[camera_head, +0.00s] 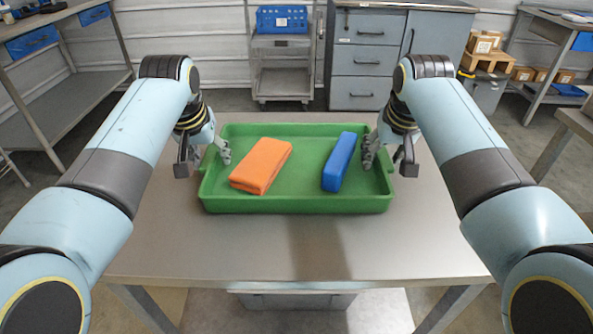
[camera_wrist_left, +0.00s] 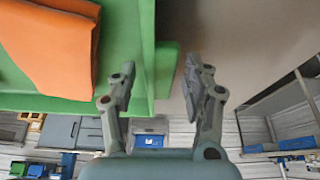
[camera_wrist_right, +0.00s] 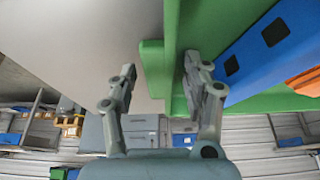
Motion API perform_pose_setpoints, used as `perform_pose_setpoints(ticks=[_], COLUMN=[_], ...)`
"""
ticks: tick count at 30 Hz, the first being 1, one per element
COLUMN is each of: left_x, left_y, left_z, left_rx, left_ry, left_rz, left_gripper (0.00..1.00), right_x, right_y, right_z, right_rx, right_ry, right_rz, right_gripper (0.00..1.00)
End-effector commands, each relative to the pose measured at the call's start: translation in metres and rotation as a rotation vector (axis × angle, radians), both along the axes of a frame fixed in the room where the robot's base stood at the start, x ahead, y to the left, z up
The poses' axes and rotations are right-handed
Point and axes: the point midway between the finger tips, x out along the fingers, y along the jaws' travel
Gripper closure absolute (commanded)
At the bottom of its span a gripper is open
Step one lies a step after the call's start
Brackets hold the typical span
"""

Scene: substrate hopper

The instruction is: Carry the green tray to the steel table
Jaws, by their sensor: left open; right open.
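The green tray (camera_head: 290,204) rests flat on a grey metal-topped table (camera_head: 300,252) in front of me. An orange folded cloth-like item (camera_head: 262,163) and a blue block (camera_head: 339,162) lie in it. My left gripper (camera_head: 208,153) is open at the tray's left end; in the left wrist view its fingers (camera_wrist_left: 155,88) stand either side of the tray's wall and grip tab (camera_wrist_left: 167,68). My right gripper (camera_head: 381,155) is open at the right end; in the right wrist view its fingers (camera_wrist_right: 158,85) straddle that wall and tab (camera_wrist_right: 152,68). Finger contact cannot be told.
A grey workbench (camera_head: 75,100) stands at the left. Another table (camera_head: 577,122) is partly visible at the right edge. A cart (camera_head: 281,70) with a blue crate (camera_head: 282,19) and a grey cabinet (camera_head: 370,60) stand behind. The tabletop before the tray is clear.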

Motion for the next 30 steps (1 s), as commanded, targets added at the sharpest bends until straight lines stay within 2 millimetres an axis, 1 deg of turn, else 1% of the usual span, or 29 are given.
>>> perform_pose_setpoints(ticks=[4, 7, 11, 15, 18, 21, 26, 29, 30], left_x=[-0.001, -0.005, -0.015, -0.027, -0.035, -0.040, -0.045, -0.045, -0.045], left_y=[0.000, -0.001, 0.000, -0.001, 0.000, 0.000, 0.000, 0.000, 0.000], left_z=[0.003, 0.014, 0.040, 0.070, 0.087, 0.100, 0.110, 0.111, 0.111], left_rx=[0.000, -0.001, 0.000, -0.001, -0.001, 0.000, 0.000, 0.000, 0.000], left_ry=[-0.001, -0.002, -0.006, -0.004, -0.003, -0.002, 0.000, 0.000, 0.001], left_rz=[0.000, 0.000, 0.000, 0.001, 0.000, 0.000, 0.000, 0.000, 0.000], left_gripper=[0.50, 0.50, 0.50, 0.50, 0.50, 0.50, 0.50, 0.50, 0.50], right_x=[0.000, 0.000, 0.000, 0.000, 0.000, 0.000, -0.001, -0.005, -0.008], right_y=[0.000, 0.000, 0.000, 0.000, 0.000, 0.000, 0.000, 0.001, 0.001], right_z=[0.000, -0.001, -0.001, -0.001, -0.001, -0.001, 0.002, 0.012, 0.018], right_rx=[0.000, 0.001, 0.001, 0.001, 0.001, 0.001, 0.001, 0.001, 0.002], right_ry=[0.001, 0.001, 0.001, 0.001, 0.001, 0.001, 0.000, -0.001, -0.001], right_rz=[0.000, 0.000, 0.000, 0.000, 0.000, 0.000, 0.000, 0.000, 0.001], right_gripper=[0.51, 0.51, 0.51, 0.51, 0.51, 0.51, 0.51, 0.51, 0.51])
